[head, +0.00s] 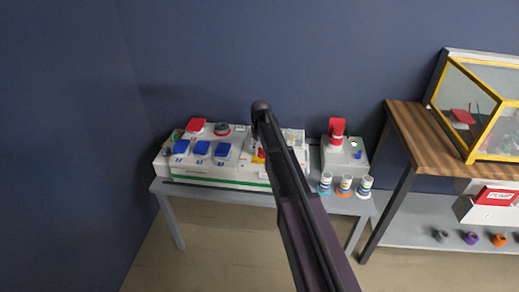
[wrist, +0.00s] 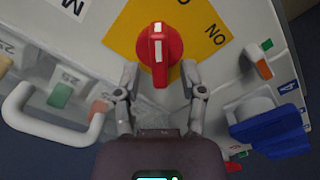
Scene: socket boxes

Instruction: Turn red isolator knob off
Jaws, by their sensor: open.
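The red isolator knob (wrist: 158,52) sits on a yellow plate (wrist: 125,28) in the wrist view. A white mark lies along its grip, which points roughly up and down the picture. The letters O and N are printed on the plate to the knob's right. My gripper (wrist: 160,80) is open and empty, its fingers apart on either side of the knob's lower end. I cannot tell whether they touch it.
In the wrist view, a white handle (wrist: 52,122) is at left and a blue socket cover (wrist: 268,130) at right, both near the fingers. The head view shows the panel on a grey table (head: 240,195), a red-topped box (head: 345,152) and several small cups to the right.

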